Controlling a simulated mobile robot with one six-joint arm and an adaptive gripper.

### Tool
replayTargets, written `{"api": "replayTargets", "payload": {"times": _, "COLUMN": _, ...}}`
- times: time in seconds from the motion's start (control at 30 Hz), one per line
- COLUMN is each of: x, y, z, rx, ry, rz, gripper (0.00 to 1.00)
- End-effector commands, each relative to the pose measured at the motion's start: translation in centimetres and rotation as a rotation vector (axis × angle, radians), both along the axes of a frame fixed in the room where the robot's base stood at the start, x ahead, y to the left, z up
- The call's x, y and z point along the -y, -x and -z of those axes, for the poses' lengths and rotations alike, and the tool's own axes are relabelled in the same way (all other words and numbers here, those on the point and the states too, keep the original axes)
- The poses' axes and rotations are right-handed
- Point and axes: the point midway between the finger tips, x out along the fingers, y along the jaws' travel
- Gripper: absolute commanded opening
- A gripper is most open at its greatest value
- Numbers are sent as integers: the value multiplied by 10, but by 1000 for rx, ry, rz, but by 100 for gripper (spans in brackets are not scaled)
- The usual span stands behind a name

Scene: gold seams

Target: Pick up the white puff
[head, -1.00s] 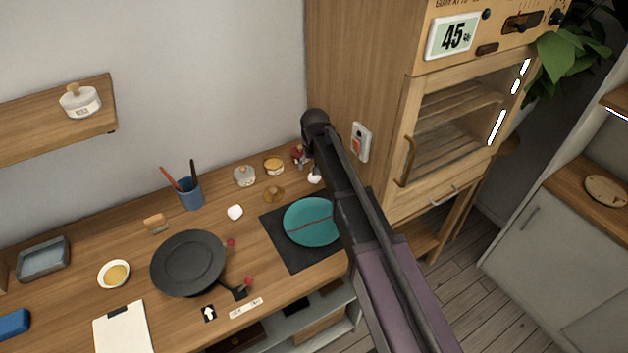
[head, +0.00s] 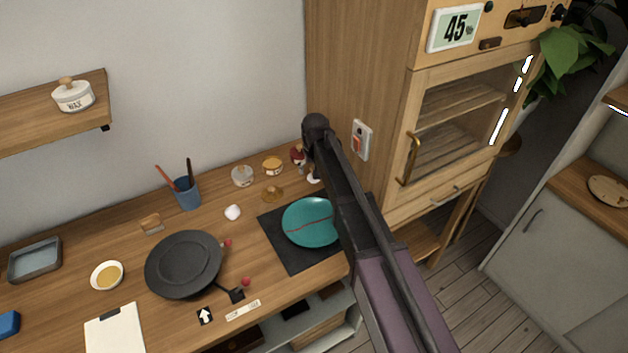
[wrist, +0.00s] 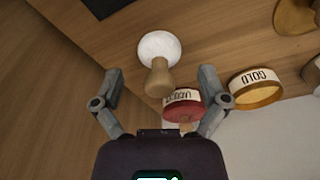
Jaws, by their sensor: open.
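The white puff (wrist: 160,46) has a round white head and a short wooden handle, and it shows in the upper middle of the wrist view. In the head view a white spot of it (head: 313,179) shows just below the end of my arm, near the back right of the wooden worktop; the rest is hidden. My gripper (wrist: 160,86) is open and empty. In the wrist picture its two fingers lie on either side of the handle's end, with visible gaps. I cannot tell how far above the handle they are.
A red-lidded jar (wrist: 182,105) stands close by the handle, near the right finger. A jar labelled GOLD (wrist: 257,88) stands further right. A teal plate (head: 308,222) lies on a dark mat. The wooden cabinet (head: 355,60) rises just right of the worktop.

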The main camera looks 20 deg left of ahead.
Motion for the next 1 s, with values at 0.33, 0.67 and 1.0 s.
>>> {"api": "replayTargets", "payload": {"times": 0.33, "x": -2, "y": -3, "z": 23, "rx": 0, "ry": 0, "rz": 0, "gripper": 93}}
{"api": "replayTargets", "payload": {"times": 0.67, "x": -2, "y": -3, "z": 23, "rx": 0, "ry": 0, "rz": -1, "gripper": 93}}
{"api": "replayTargets", "payload": {"times": 1.0, "x": -2, "y": -3, "z": 23, "rx": 0, "ry": 0, "rz": -1, "gripper": 88}}
